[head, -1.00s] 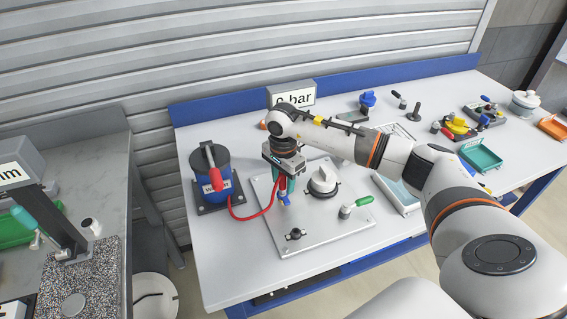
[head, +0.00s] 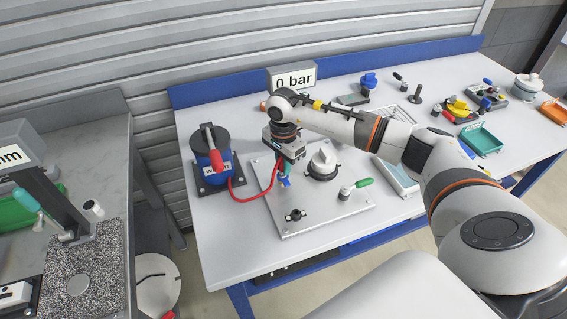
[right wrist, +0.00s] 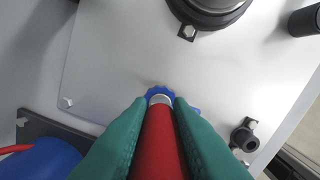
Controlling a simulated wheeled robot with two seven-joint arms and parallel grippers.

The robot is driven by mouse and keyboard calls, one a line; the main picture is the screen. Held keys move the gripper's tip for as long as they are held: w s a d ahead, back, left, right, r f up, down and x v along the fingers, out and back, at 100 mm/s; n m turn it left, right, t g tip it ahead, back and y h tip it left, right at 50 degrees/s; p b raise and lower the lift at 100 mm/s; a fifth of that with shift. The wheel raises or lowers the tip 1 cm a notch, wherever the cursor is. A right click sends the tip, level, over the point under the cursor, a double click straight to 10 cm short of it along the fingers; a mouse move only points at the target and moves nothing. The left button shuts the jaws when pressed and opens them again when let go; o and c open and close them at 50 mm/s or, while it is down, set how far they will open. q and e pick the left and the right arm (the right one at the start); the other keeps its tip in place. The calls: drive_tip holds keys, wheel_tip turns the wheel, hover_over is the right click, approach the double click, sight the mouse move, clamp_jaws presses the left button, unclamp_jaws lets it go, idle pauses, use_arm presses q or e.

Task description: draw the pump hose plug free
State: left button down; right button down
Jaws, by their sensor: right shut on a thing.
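My right gripper (head: 286,171) is over the metal plate, pointing down. Its teal fingers are shut on the red hose plug (right wrist: 160,145), one on each side. A blue ring (right wrist: 159,92) with a pale metal end shows at the plug's far end; the blue also shows below the fingers in the head view (head: 285,182). I cannot tell whether the plug is still seated in it. The red hose (head: 252,197) runs in a slack curve from the blue pump (head: 212,166) to the plug. My left gripper is out of view.
A sign reading 0 bar (head: 293,80) stands behind. Trays and tools lie to the right. The table's front left is clear.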

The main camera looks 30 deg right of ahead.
drive_tip(key=shift+r, duration=0.15)
drive_tip(key=shift+r+p, duration=0.55)
drive_tip(key=shift+r, duration=0.4)
drive_tip(key=shift+r+p, duration=0.95)
drive_tip(key=shift+r, duration=1.05)
